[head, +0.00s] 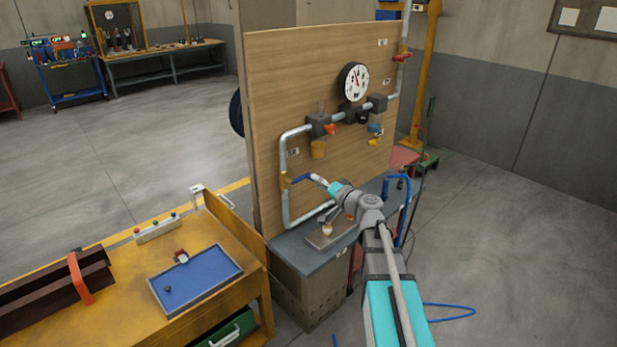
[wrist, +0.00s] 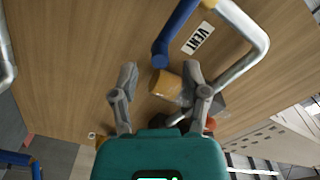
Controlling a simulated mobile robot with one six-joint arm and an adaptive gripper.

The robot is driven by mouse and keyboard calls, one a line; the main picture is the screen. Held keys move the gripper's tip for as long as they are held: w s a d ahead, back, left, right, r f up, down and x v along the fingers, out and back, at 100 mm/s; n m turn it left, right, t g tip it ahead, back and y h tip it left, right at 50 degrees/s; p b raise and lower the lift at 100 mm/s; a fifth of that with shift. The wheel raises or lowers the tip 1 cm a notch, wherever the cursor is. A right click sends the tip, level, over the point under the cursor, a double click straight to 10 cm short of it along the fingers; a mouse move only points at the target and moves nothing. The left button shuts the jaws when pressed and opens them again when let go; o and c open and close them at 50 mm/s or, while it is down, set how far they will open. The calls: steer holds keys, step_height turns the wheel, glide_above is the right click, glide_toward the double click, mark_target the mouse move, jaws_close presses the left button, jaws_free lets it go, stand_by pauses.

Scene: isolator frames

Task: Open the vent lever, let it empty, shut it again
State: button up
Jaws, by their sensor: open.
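The vent lever (head: 302,177) is a blue handle on a yellow valve (head: 285,181) in the pale pipe at the panel's left. It sticks out to the right, across the upright pipe run. In the wrist view the blue lever (wrist: 176,32) hangs from the top, beside a white VENT label (wrist: 197,38). My gripper (head: 320,181) is close to the lever's free end. In the wrist view my gripper (wrist: 160,72) is open, with the lever's end just ahead of the gap between its fingertips. I cannot tell whether they touch.
A round gauge (head: 354,81) sits higher up. A grey bench (head: 290,246) with a small tray stands below. A yellow workbench (head: 215,270) is at the left.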

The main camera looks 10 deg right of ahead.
mark_target(309, 176)
steer(key=shift+x, duration=2.5)
steer(key=shift+c, duration=0.2)
jaws_close()
